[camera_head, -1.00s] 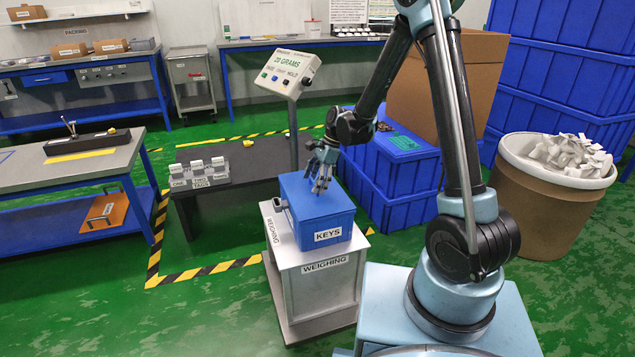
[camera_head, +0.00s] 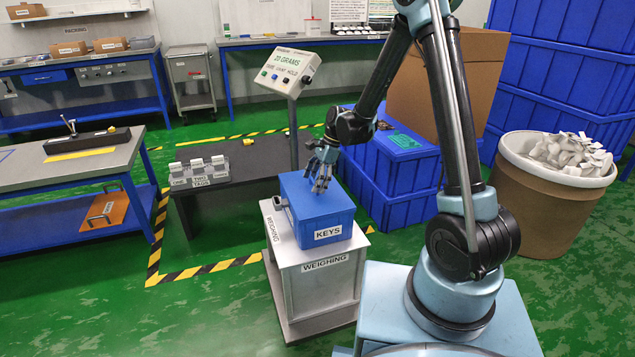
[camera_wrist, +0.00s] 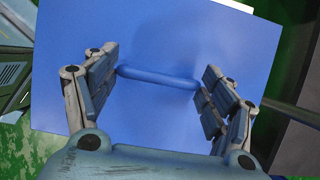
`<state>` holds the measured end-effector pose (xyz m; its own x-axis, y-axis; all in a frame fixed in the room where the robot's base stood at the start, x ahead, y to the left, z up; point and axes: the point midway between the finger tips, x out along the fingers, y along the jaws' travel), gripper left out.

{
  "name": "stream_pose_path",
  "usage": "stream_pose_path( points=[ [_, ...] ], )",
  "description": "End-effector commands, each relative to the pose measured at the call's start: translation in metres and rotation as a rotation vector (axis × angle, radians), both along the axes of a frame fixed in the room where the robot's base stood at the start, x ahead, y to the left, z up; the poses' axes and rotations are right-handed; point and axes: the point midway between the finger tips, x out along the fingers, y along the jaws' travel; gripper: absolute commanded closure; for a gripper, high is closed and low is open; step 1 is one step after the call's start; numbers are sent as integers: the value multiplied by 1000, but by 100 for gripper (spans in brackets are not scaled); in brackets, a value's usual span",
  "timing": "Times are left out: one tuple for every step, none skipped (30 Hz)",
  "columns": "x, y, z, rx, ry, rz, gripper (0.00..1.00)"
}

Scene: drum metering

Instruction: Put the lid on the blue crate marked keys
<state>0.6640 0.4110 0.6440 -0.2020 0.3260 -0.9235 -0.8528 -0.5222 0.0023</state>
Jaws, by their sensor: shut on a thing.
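The blue crate marked KEYS (camera_head: 346,222) stands on the weighing stand in the head view. The flat blue lid (camera_head: 296,190) lies over its top and looks level. Whether it is fully seated all round cannot be told. In the wrist view the lid (camera_wrist: 150,40) fills most of the picture, with a raised blue bar handle (camera_wrist: 158,77) across its middle. My gripper (camera_head: 320,188) is on top of the lid. In the wrist view my gripper (camera_wrist: 158,85) is shut on the handle, with its fingers at the bar's two ends. The inside of the crate is hidden.
The weighing stand (camera_head: 320,290) is grey, with a display (camera_head: 290,72) on a post behind it. A dark low table (camera_head: 235,180) with tags is to the left. Blue crates (camera_head: 395,185) and a drum of white pieces (camera_head: 545,210) are to the right. Green floor is clear at front left.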

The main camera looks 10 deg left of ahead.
Motion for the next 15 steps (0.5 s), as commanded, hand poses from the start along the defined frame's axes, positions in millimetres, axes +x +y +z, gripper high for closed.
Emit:
stream_pose_path(
  points=[
    [0,0,0,0,0,0,59],
    [0,0,0,0,0,0,59],
    [0,0,0,0,0,0,17],
    [0,0,0,0,0,0,10],
    [0,0,0,0,0,0,3],
    [0,0,0,0,0,0,0],
    [0,0,0,0,0,0,0],
    [0,0,0,0,0,0,0],
    [0,0,0,0,0,0,0],
    [0,0,0,0,0,0,0],
    [0,0,0,0,0,0,0],
    [0,0,0,0,0,0,0],
    [0,0,0,0,0,0,0],
    [0,0,0,0,0,0,0],
    [0,0,0,0,0,0,0]
  ],
)
